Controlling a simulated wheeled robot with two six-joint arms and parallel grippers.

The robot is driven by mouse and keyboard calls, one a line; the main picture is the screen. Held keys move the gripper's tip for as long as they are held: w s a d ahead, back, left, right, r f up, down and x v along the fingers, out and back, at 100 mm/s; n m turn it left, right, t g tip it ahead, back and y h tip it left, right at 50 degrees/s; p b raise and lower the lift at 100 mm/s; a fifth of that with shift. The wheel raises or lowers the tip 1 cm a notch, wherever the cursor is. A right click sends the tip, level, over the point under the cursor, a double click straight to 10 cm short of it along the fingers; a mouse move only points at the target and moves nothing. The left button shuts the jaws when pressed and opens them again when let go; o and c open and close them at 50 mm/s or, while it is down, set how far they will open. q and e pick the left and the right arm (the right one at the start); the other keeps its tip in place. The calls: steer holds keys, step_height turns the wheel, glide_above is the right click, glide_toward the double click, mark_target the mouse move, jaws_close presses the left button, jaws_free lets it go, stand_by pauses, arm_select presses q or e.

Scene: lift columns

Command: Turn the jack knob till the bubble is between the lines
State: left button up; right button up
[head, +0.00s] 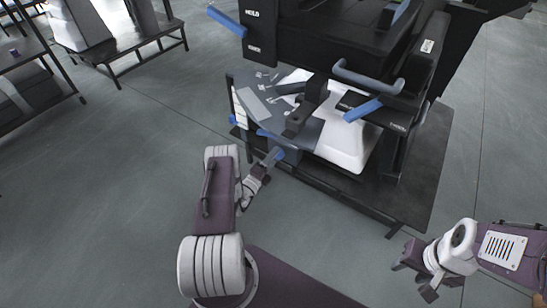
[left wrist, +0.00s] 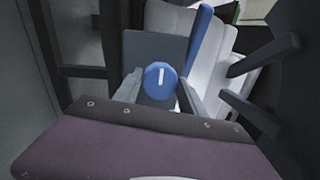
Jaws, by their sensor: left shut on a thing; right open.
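The blue round jack knob (left wrist: 160,79) with a white line on its face shows in the left wrist view. The line stands nearly upright there. My left gripper (left wrist: 160,92) has one finger on each side of the knob and is shut on it. In the head view my left gripper (head: 268,163) reaches the knob (head: 289,153) at the machine's front lower left corner. My right gripper (head: 412,271) is open and empty at the lower right, away from the machine. I cannot make out a bubble or its lines in either view.
The dark machine (head: 300,45) with blue handles stands on a dark base plate (head: 415,195). A white rounded body (head: 346,142) sits inside it. Benches (head: 115,45) stand at the upper left. The grey floor (head: 110,190) at the left is clear.

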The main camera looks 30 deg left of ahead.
stand_by(0.4)
arm_select(q)
steer(key=o, duration=1.4)
steer(key=s+p, duration=0.1)
steer(key=s, duration=0.2)
steer(key=s+p, duration=0.1)
steer(key=s, duration=0.2)
steer(key=s+p, duration=0.2)
steer(key=s, duration=0.1)
steer(key=shift+a+f, duration=0.3)
steer(key=shift+f, duration=0.05)
